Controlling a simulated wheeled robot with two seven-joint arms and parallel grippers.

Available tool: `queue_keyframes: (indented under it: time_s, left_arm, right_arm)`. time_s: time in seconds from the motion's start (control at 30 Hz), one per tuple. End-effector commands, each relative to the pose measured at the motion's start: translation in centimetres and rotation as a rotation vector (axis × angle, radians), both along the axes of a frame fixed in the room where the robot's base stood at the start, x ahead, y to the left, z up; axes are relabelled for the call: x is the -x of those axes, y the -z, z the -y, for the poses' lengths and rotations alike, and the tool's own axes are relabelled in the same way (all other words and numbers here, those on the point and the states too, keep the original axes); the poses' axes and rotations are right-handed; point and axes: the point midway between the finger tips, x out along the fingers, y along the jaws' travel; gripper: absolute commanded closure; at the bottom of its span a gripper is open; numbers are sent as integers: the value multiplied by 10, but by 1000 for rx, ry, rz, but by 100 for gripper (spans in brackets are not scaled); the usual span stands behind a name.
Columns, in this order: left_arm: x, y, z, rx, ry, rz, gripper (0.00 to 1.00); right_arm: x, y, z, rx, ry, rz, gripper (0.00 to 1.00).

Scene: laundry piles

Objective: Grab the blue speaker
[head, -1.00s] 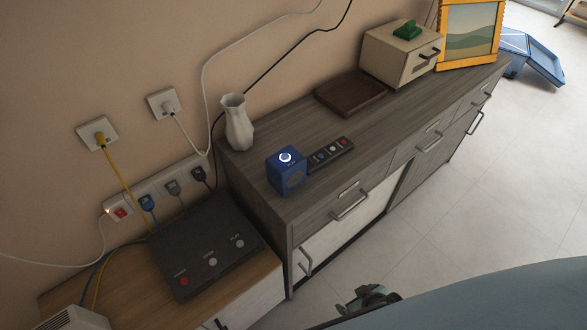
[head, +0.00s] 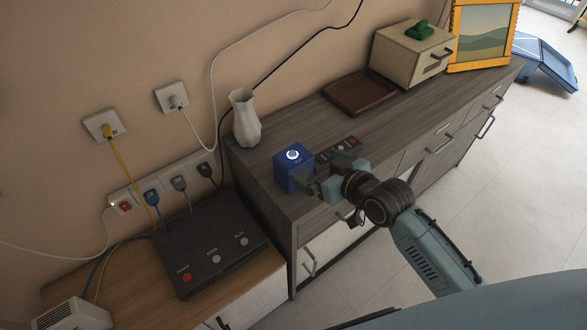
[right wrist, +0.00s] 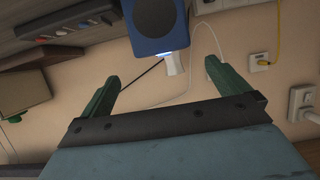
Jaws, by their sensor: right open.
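The blue speaker (head: 293,171) is a small cube with a lit ring on top. It stands on the grey wooden cabinet (head: 270,168) near its left end. My right gripper (head: 325,180) is at the speaker's right front side, open, with green fingers. In the right wrist view the speaker (right wrist: 158,25) is beyond the fingertips, roughly centred between the two open fingers (right wrist: 162,78), with nothing held. Whether a finger touches the speaker cannot be told. My left gripper is not in view.
A white vase (head: 245,120) stands behind the speaker. A remote with buttons (head: 340,148) lies right of it, partly behind my gripper. A brown tray (head: 358,94) and a drawer box (head: 413,54) are further right. A dark button box (head: 212,243) sits lower left.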

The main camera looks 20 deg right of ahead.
Motion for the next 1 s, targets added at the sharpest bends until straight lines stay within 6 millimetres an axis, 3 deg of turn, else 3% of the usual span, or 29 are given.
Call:
queue_keyframes:
  time_s: [0.13,0.37,0.7,1.0]
  left_arm:
    - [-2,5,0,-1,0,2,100]
    - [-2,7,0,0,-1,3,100]
    - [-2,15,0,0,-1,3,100]
    - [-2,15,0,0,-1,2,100]
  right_arm:
    - [-23,11,-9,-2,1,0,0]
    - [-38,17,-16,-1,-1,0,0]
    - [-75,32,-35,0,0,0,0]
    - [-78,33,-36,1,0,-1,0]
